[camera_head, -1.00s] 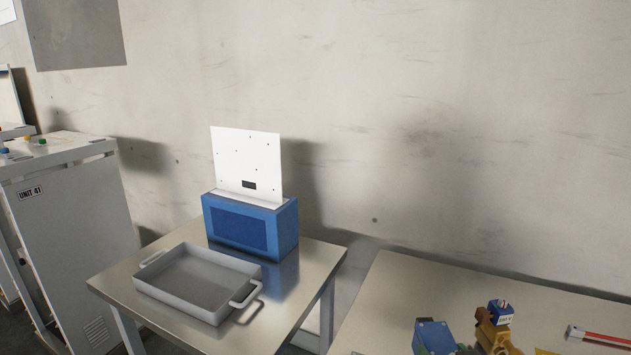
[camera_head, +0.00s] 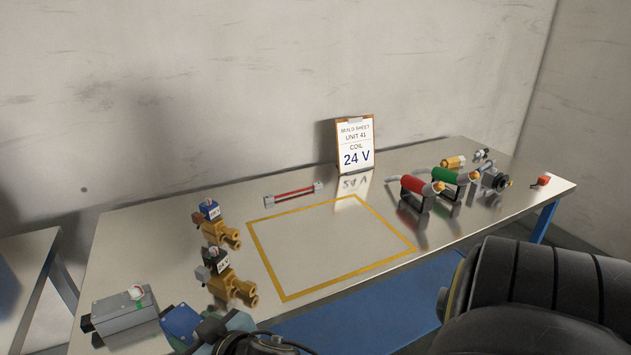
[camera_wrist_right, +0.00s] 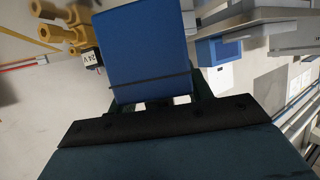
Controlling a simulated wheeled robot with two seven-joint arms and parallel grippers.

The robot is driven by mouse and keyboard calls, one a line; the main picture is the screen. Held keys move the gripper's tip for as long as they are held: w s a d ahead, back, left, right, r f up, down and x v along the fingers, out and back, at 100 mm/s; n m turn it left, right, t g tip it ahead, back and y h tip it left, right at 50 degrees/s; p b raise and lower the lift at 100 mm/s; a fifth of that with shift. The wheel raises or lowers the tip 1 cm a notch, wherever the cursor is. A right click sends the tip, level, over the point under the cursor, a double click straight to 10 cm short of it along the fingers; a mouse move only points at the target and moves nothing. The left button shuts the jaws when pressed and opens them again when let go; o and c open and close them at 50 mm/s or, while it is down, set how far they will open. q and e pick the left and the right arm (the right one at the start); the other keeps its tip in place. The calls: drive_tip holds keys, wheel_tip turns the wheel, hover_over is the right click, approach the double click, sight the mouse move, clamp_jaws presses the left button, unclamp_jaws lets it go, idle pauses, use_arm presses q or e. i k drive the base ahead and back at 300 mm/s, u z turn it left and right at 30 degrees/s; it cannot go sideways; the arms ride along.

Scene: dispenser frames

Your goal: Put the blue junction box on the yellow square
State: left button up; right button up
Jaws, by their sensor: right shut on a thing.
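The blue junction box (camera_head: 180,323) is at the lower left of the head view, over the table's front edge. It fills the upper middle of the right wrist view (camera_wrist_right: 145,50). My right gripper (camera_head: 205,332) is shut on it; the fingers partly show in the right wrist view (camera_wrist_right: 155,102). The yellow square (camera_head: 266,261) is a taped outline on the table, to the right of the box. Its inside is bare. My left gripper is not in view.
Two brass valves (camera_head: 215,230) (camera_head: 228,282) stand left of the square, and a grey box (camera_head: 122,312) lies at the front left. A red-and-grey bar (camera_head: 293,194) and build sheet (camera_head: 356,145) are behind it. Red (camera_head: 415,186) and green (camera_head: 447,176) tools stand to its right.

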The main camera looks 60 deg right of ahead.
sight(326, 243)
drive_tip(key=u, duration=2.55)
drive_tip(key=k, duration=2.1)
drive_tip(key=z, duration=2.35)
drive_tip(key=i, duration=0.5)
drive_tip(key=z, duration=0.05)
